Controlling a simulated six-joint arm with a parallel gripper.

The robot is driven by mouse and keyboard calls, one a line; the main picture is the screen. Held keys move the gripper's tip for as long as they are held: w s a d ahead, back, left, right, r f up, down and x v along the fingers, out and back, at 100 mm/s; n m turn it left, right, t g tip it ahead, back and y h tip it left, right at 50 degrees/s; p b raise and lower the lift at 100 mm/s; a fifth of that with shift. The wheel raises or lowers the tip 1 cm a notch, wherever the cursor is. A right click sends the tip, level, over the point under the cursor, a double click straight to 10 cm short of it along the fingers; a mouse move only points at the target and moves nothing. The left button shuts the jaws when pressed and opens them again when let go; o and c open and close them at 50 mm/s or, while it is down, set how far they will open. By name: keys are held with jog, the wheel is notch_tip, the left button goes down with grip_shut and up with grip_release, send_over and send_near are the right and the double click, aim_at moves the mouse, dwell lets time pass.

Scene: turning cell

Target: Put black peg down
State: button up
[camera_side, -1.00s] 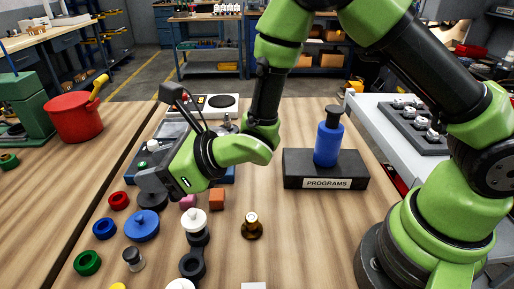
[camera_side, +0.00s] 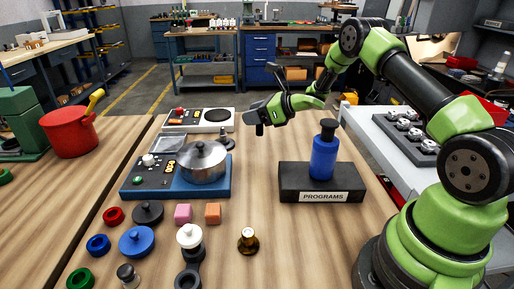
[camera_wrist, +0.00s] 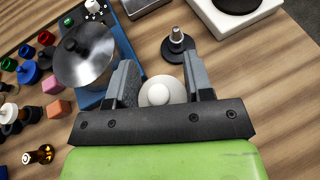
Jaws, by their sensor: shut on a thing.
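My gripper (camera_side: 258,120) is in the air over the back middle of the table, left of the blue bottle. In the wrist view my gripper (camera_wrist: 155,80) is shut on a round piece (camera_wrist: 157,93) whose visible top is white. Its lower part is hidden, and no black shows on it. A black round piece (camera_side: 147,212) lies on the table at the left, in front of the blue base. A black-based piece with a metal stud (camera_side: 227,142) stands behind the lidded pot; the wrist view also shows it beyond the jaws (camera_wrist: 178,42).
A steel lidded pot (camera_side: 203,163) stands on a blue base (camera_side: 222,188). A blue bottle (camera_side: 323,158) stands on the black PROGRAMS block (camera_side: 290,178). Several coloured pieces crowd the left front. Bare wood lies between pot and block, and at front right.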

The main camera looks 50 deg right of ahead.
notch_tip(320, 180, down, 8)
jog(key=shift+r, duration=0.25)
jog(key=shift+f, duration=0.1)
jog(key=o, duration=1)
jog(key=shift+o, duration=0.2)
